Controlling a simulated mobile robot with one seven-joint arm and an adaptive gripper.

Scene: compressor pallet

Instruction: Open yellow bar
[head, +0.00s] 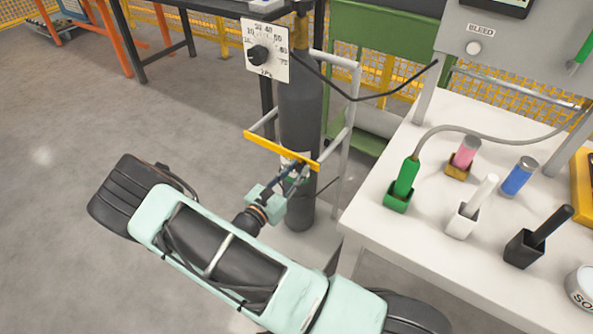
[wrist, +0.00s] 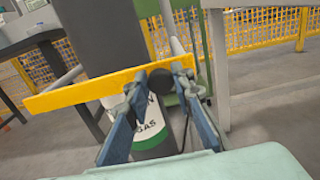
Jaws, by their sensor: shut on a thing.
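The yellow bar (head: 268,146) crosses the front of a dark gas cylinder (head: 300,105), between the two arms of a grey rack. In the wrist view the bar (wrist: 80,94) runs from lower left to upper right, and a round black knob (wrist: 160,81) shows near its right end. My gripper (head: 294,167) is at the right part of the bar. In the wrist view its two blue fingers (wrist: 160,73) stand on either side of the knob, shut on it. The fingers partly hide the bar's right end and the cylinder's green and white label.
A white table (head: 365,215) at right carries a green-handled tool (head: 407,177) with a hose, and several holders. A green cart (head: 375,45) and yellow mesh fence stand behind. The floor at left is clear.

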